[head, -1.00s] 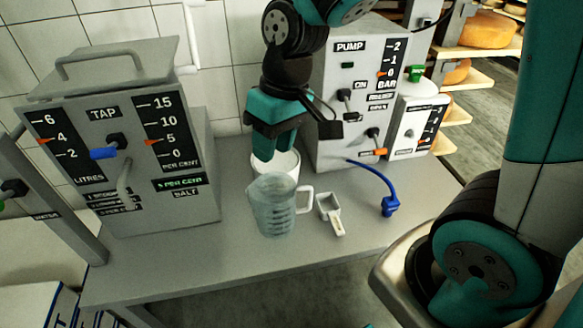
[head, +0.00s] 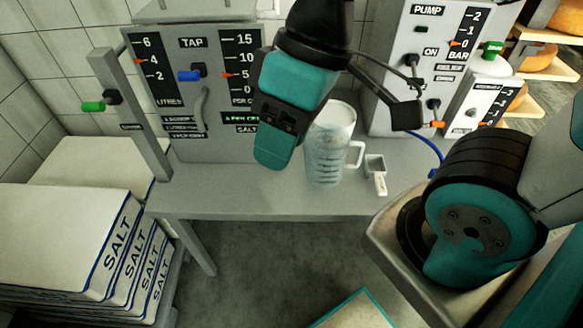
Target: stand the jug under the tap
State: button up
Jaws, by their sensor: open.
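The jug (head: 324,160) is a clear, ribbed, bluish vessel with a white handle (head: 356,154) on its right. It stands upright on the grey bench, well to the right of the tap. The tap spout (head: 203,108) is a grey curved pipe on the front of the tap cabinet, below a blue lever (head: 189,76). My gripper (head: 273,155) hangs just left of the jug, nearer the camera, with its fingers pointing down. It is open and holds nothing. The second finger is hard to make out.
A white container (head: 336,112) stands right behind the jug. A small scoop (head: 376,172) lies to the jug's right, and a blue hose (head: 430,146) lies farther right. Bare bench (head: 215,180) lies below the tap. Salt sacks (head: 70,245) are stacked at the left.

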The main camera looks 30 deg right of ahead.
aim_at(225, 187)
jog(key=u, duration=1.65)
jog(key=k, duration=1.35)
jog(key=z, duration=2.1)
